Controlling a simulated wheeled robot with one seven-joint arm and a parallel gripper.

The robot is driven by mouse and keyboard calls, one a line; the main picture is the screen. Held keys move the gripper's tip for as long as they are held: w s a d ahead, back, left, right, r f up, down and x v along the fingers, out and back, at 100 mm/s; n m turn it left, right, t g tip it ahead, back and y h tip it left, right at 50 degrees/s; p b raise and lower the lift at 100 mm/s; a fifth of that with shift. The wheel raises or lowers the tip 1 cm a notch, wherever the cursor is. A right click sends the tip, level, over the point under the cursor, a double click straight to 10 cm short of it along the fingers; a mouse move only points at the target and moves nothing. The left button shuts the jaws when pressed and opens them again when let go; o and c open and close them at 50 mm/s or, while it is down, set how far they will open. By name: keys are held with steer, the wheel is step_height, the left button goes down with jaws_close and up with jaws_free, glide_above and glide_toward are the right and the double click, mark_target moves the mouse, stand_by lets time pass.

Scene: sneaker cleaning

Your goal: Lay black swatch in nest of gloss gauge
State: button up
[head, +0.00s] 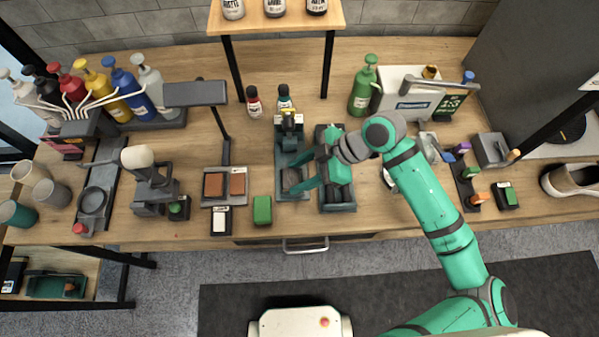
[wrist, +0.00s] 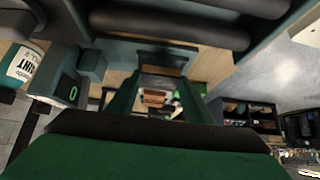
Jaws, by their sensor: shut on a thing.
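My gripper (head: 296,175) reaches left over the base of a teal bench device with an upright head (head: 290,125), which I take for the gloss gauge. In the wrist view a boxy head with a lit green "0" (wrist: 73,90) stands left of the fingers. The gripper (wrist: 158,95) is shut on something. A dark grey piece (head: 291,179) shows between the fingers, low over the gauge base. It may be the black swatch; I cannot tell whether it is touching the nest. The nest is mostly hidden by the fingers.
A tray with dark rollers (head: 336,199) stands close right of the gauge, under my wrist. A green block (head: 262,210), a white-and-black block (head: 221,220) and a lamp stand (head: 225,150) with two brown swatches (head: 213,185) are to the left. Small bottles (head: 253,103) stand behind.

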steer(key=shift+f, duration=0.45)
steer(key=shift+r, duration=0.45)
steer(key=shift+w, duration=0.15)
stand_by(1.5)
steer(key=shift+f, duration=0.4)
steer(key=shift+d+r, duration=0.1)
steer(key=shift+r, duration=0.3)
stand_by(0.3)
steer(key=o, duration=1.2)
steer(key=v, duration=1)
steer(key=shift+d+r, duration=0.3)
